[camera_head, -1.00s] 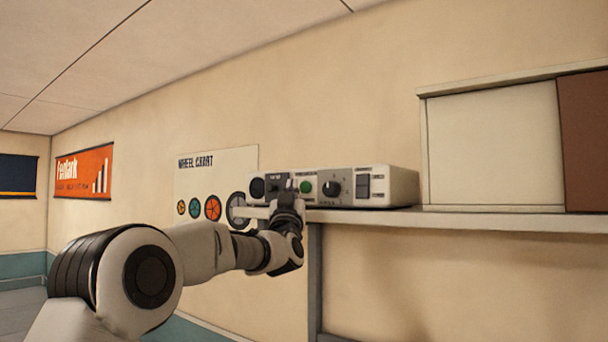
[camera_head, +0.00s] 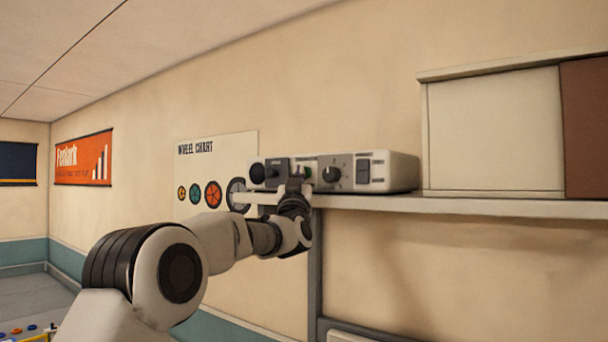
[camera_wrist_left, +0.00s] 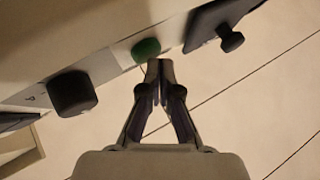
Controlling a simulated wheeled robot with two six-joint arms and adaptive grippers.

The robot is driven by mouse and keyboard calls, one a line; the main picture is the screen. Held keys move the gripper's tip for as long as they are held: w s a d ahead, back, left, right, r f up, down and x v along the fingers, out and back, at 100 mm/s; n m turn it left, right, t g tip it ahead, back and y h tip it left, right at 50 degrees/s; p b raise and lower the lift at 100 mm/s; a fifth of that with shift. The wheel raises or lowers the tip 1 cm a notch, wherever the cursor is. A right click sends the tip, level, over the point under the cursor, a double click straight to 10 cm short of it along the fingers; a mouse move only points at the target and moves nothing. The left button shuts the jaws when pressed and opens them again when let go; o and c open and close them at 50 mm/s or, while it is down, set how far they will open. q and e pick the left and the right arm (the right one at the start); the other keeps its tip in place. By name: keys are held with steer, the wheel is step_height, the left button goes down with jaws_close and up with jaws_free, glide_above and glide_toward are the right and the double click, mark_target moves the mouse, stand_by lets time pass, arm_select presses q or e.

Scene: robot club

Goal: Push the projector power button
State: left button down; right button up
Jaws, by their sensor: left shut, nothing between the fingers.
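The projector (camera_head: 403,172) is a pale box with dark control panels at the left end of a wall shelf. Its green button (camera_head: 307,172) is partly covered by my left gripper (camera_head: 297,183) in the head view. In the left wrist view the round green button (camera_wrist_left: 146,49) lies just beyond and slightly left of the shut, empty fingertips (camera_wrist_left: 159,66). I cannot tell whether they touch it. The projector's black knob (camera_head: 332,174) is right of the button in the head view; it also shows in the left wrist view (camera_wrist_left: 73,94). My right gripper is out of view.
A dark switch lever (camera_wrist_left: 230,39) sticks out on the other side of the button. The shelf (camera_head: 470,206) runs right, with a cream cabinet (camera_head: 494,140) on it. A wheel chart (camera_head: 215,150) hangs behind on the wall. The space in front of the shelf is open.

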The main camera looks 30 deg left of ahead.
arm_select(q)
steer(key=shift+w, duration=0.15)
stand_by(0.5)
steer(key=shift+w, duration=0.25)
steer(key=shift+s+b, duration=0.4)
steer(key=shift+b, duration=0.15)
steer(key=s+b, duration=0.5)
steer(key=s, duration=0.1)
steer(key=shift+a+b, duration=0.25)
steer(key=shift+b, duration=0.15)
